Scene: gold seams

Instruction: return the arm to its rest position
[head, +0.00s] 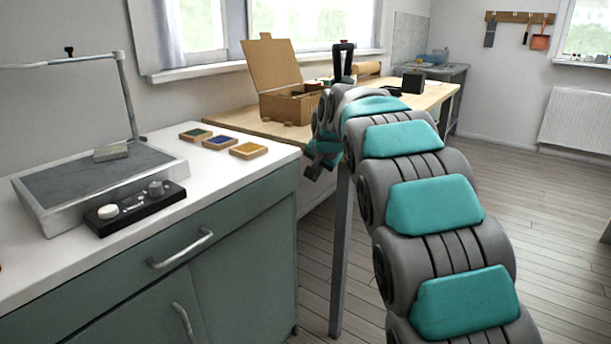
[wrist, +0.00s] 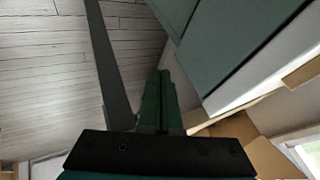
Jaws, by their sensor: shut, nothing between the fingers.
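My arm rises from the lower right of the head view and bends over at its far end. My gripper (head: 316,170) hangs down there, beside the front edge of the wooden table and right of the green cabinet. In the wrist view its dark green fingers (wrist: 160,82) are together, with nothing between them. The fingers point toward the floor, apart from the cabinet. My arm partly hides the gripper's far side and part of the table.
The green cabinet (head: 225,240) bears a grey tray device (head: 95,180) and several small coloured pads (head: 219,142). The wooden table (head: 262,125) bears an open cardboard box (head: 290,104). A table leg (wrist: 108,65) stands close to the fingers. Floor (head: 560,220) at right is clear.

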